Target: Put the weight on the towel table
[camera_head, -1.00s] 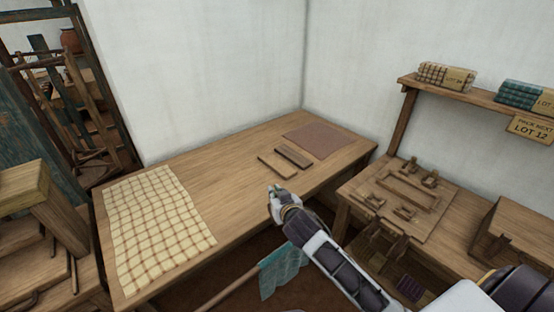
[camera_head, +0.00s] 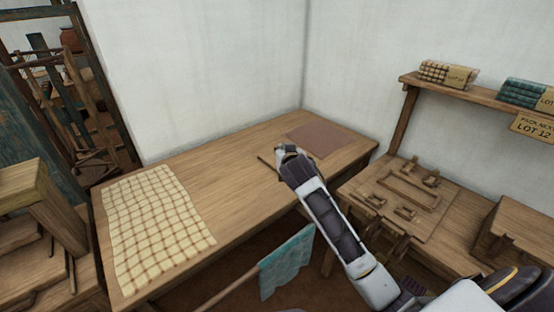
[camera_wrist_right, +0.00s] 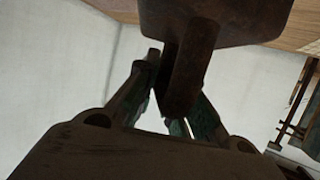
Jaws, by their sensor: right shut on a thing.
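The dark, rusty weight (camera_wrist_right: 215,20) fills the top of the right wrist view, its narrow handle reaching down between the fingers. My right gripper (camera_wrist_right: 170,108) is shut on that handle. In the head view my right gripper (camera_head: 288,150) is above the right half of the long wooden table (camera_head: 235,175); the weight is not clearly visible there, hidden by the gripper. The table bears a cream checked towel (camera_head: 155,225) at its left end. My left gripper is not in view.
A flat brown mat (camera_head: 320,140) lies at the table's far right corner. A wooden board (camera_head: 266,162) is mostly hidden behind my gripper. The middle is clear. A side bench (camera_head: 455,225) stands right, under a shelf (camera_head: 465,96). A teal cloth (camera_head: 287,262) hangs in front.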

